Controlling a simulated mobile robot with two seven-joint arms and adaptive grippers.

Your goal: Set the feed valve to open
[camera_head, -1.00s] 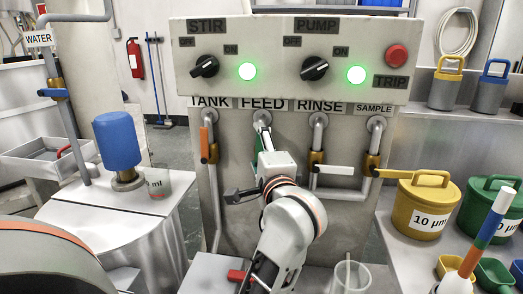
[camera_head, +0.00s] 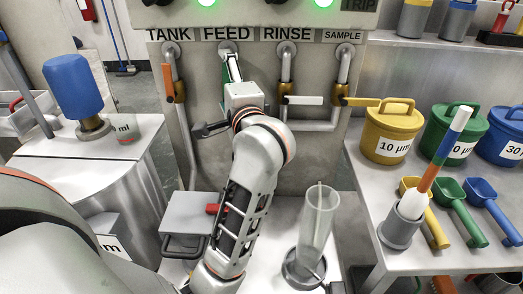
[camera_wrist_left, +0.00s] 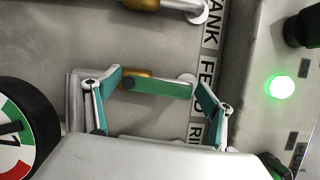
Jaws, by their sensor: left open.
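The feed valve, under the FEED label, has a green lever (camera_wrist_left: 158,88) beside its pipe in the left wrist view. The lever lies along the pipe, roughly upright on the panel. Part of the green lever (camera_head: 225,82) shows in the head view; the gripper hides the rest. My left gripper (camera_wrist_left: 158,80) is open, with one finger towards each end of the lever. I cannot tell whether either finger touches it. In the head view the left gripper (camera_head: 230,88) is in front of the feed valve, its fingertips mostly hidden. My right gripper is not in view.
The tank valve's orange lever (camera_head: 168,80) is upright at the left. The rinse valve's white lever (camera_head: 303,100) and sample valve's yellow lever (camera_head: 363,102) are level at the right. A clear cylinder (camera_head: 318,215) stands below the panel. A yellow bucket (camera_head: 389,132) stands on the right bench.

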